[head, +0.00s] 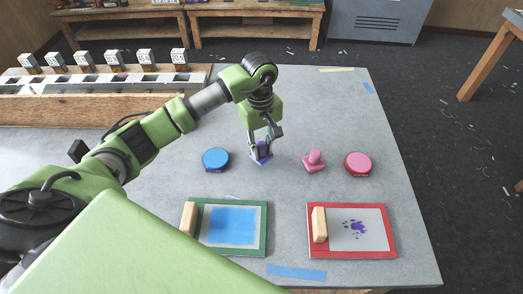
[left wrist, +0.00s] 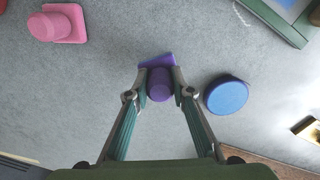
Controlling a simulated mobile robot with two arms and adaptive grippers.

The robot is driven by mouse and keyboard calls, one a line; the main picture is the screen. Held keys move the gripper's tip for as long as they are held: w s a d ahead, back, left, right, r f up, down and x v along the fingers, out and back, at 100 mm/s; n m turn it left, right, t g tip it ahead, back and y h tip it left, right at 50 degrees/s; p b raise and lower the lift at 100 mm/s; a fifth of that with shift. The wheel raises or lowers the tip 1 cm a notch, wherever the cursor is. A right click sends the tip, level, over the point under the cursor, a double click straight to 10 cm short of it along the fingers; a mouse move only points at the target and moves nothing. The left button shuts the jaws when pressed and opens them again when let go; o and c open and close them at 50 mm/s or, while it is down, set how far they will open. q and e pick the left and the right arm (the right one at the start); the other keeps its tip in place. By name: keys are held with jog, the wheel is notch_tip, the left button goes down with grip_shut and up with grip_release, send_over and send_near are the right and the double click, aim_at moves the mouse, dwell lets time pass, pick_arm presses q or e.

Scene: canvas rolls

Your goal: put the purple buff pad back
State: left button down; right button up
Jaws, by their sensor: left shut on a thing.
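My left gripper (head: 263,142) points down over the grey table, its fingers closed on the upright grip of the purple buff pad (head: 261,155). In the left wrist view the pad (left wrist: 158,62) shows a round purple knob between the fingertips (left wrist: 160,84) and a flat base beyond them. The pad is at or very near the table top; I cannot tell whether it touches. It stands between a blue round pad (head: 216,159) on its left and a pink buff pad (head: 314,161) on its right. My right gripper is not in view.
A pink-red round tin (head: 358,164) lies right of the pink pad. A green-framed board (head: 264,228) with a blue patch and a red-framed board (head: 390,232) with purple marks lie in front, each with a wooden block. A wooden slotted rack (head: 120,109) stands at the back left.

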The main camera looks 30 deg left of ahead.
aim_at(261, 155)
pick_arm(q)
notch_tip(261, 155, down, 2)
jog(key=shift+s+p, duration=0.1)
jog(key=shift+p, duration=0.45)
jog(key=shift+f, duration=0.35)
jog(key=shift+f+b, duration=0.15)
jog(key=shift+b, duration=0.15)
jog(key=c, duration=1.8)
grip_release()
jog(key=shift+o, duration=0.2)
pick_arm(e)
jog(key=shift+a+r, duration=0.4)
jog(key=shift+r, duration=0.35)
